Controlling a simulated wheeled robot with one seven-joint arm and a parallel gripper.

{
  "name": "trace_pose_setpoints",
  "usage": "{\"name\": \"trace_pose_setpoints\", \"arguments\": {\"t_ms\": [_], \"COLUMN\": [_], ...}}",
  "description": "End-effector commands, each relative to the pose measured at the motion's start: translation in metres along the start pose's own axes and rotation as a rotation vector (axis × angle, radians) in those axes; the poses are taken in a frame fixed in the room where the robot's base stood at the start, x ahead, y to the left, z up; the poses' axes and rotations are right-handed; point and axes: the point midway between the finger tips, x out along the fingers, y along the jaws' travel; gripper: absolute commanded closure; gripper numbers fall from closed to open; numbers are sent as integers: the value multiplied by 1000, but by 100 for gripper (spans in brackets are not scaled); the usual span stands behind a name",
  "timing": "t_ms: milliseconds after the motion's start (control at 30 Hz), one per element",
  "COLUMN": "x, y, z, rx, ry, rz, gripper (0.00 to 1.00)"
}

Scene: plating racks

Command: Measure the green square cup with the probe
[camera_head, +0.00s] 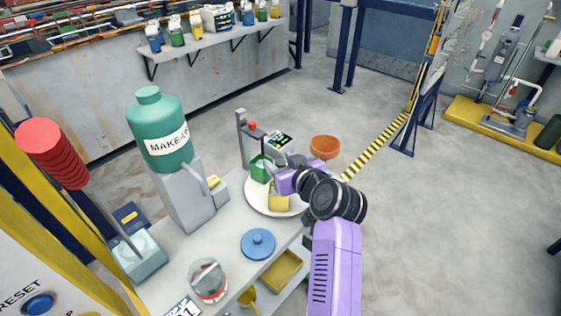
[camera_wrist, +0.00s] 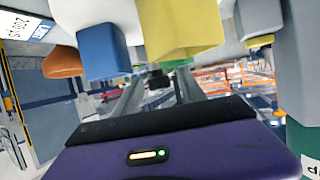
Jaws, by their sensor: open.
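The green square cup (camera_head: 261,166) stands on a white round plate (camera_head: 254,200) in the head view. In the wrist view only a sliver of green (camera_wrist: 178,63) shows behind a yellow cup (camera_wrist: 182,28). That yellow cup also stands on the plate in the head view (camera_head: 278,203), in front of the green one. My gripper (camera_wrist: 158,86) is open, its two fingers apart. In the head view its purple body is over the plate's right side, beside the cups, hiding part of the plate. I cannot clearly make out the probe; a small dark device with a lit display (camera_head: 280,140) is behind the plate.
A blue cup (camera_wrist: 100,52) is close to my fingers in the wrist view. A grey post with a red button (camera_head: 252,126) stands behind the plate. An orange bowl (camera_head: 325,147) is beyond. A green MAKE-UP bottle (camera_head: 158,125) and blue lid (camera_head: 258,244) are nearby.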

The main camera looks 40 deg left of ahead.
Motion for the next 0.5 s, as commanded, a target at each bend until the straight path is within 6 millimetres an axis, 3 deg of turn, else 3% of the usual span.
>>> {"name": "trace_pose_setpoints", "arguments": {"t_ms": [200, 433, 500], "x": [0, 0, 0], "y": [0, 0, 0], "z": [0, 0, 0], "rx": [0, 0, 0], "ry": [0, 0, 0], "rz": [0, 0, 0], "gripper": [54, 99, 100]}}
